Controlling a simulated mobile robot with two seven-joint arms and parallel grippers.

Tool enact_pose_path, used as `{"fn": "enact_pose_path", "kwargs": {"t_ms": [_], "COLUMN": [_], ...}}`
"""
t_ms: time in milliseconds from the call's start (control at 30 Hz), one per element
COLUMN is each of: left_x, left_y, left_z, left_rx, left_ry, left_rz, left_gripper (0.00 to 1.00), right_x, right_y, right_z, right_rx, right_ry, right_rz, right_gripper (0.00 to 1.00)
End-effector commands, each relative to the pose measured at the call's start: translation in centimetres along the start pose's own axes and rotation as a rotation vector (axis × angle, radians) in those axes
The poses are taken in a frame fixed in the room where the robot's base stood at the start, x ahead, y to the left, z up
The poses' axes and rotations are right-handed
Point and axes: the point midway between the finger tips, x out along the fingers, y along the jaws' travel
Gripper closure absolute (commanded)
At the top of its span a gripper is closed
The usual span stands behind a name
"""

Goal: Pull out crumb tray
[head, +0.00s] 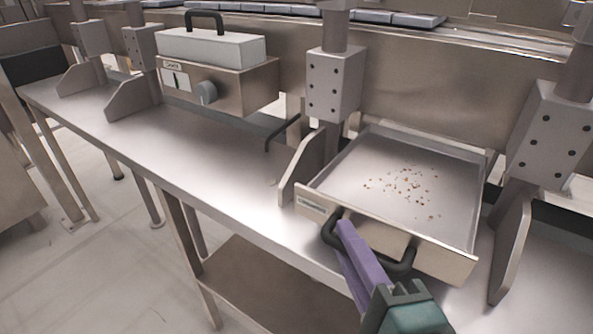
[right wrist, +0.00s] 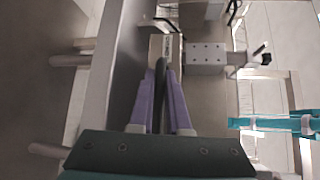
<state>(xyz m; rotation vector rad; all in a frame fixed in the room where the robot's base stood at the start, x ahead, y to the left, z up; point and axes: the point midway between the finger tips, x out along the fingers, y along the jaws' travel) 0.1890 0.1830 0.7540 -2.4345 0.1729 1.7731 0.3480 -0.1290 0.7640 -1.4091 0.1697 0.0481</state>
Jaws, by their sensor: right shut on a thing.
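The crumb tray (head: 385,180) is a shallow metal drawer, slid out over the bench between two posts, with scattered crumbs on its floor. Its front panel (head: 440,255) carries a small label and a black bar handle (head: 400,266). My right gripper (head: 345,228), with purple fingers, is shut on the handle near its left end. In the right wrist view the handle (right wrist: 162,66) runs between the two fingers (right wrist: 161,88). The fingers hide part of the handle and front panel.
A metal box with a knob (head: 207,92) and a black-handled lid (head: 210,47) stands at the back left. Posts (head: 335,84) with upright side plates (head: 302,166) flank the tray. The steel bench (head: 190,150) is clear to the left, above a lower shelf (head: 262,285).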

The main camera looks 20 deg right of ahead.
Motion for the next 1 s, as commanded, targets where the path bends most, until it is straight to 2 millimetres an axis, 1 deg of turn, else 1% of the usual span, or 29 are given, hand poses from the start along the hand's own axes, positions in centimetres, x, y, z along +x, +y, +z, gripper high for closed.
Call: {"fn": "enact_pose_path", "kwargs": {"t_ms": [33,67,100,167,367,467,567,833,900,1000], "left_x": [0.0,0.0,0.0,0.0,0.0,-0.1,-0.3,-0.8,-0.8,-0.9], "left_y": [0.0,0.0,0.0,0.0,0.0,0.0,0.0,0.0,0.0,0.0], "left_z": [0.0,0.0,0.0,0.0,0.0,0.0,-0.1,-0.3,-0.3,-0.3], "left_rx": [0.0,0.0,0.0,0.0,0.0,0.0,0.0,0.0,0.0,0.0], "left_ry": [0.0,0.0,0.0,0.0,0.0,0.0,0.0,0.0,0.0,0.0], "left_rz": [0.0,0.0,0.0,0.0,0.0,0.0,0.0,0.0,0.0,0.0], "left_gripper": [0.5,0.5,0.5,0.5,0.5,0.5,0.5,0.5,0.5,0.5], "right_x": [0.0,0.0,0.0,0.1,0.0,-0.3,-1.6,-7.1,-8.2,-9.3], "right_y": [-0.1,-0.1,-0.1,-0.1,0.0,0.0,0.0,0.0,0.0,0.0], "right_z": [0.1,0.1,0.0,0.0,0.0,0.0,0.0,0.0,0.0,0.0], "right_rx": [0.0,0.0,0.0,0.0,0.0,-0.001,-0.003,-0.001,-0.002,-0.001], "right_ry": [-0.002,-0.002,-0.002,-0.001,-0.001,0.0,-0.002,-0.001,-0.003,-0.001], "right_rz": [-0.001,-0.001,-0.001,-0.001,0.0,0.001,0.003,0.004,0.003,0.001], "right_gripper": [1.0,0.83,0.78,0.73,0.73,0.73,0.73,0.73,0.73,0.73]}}
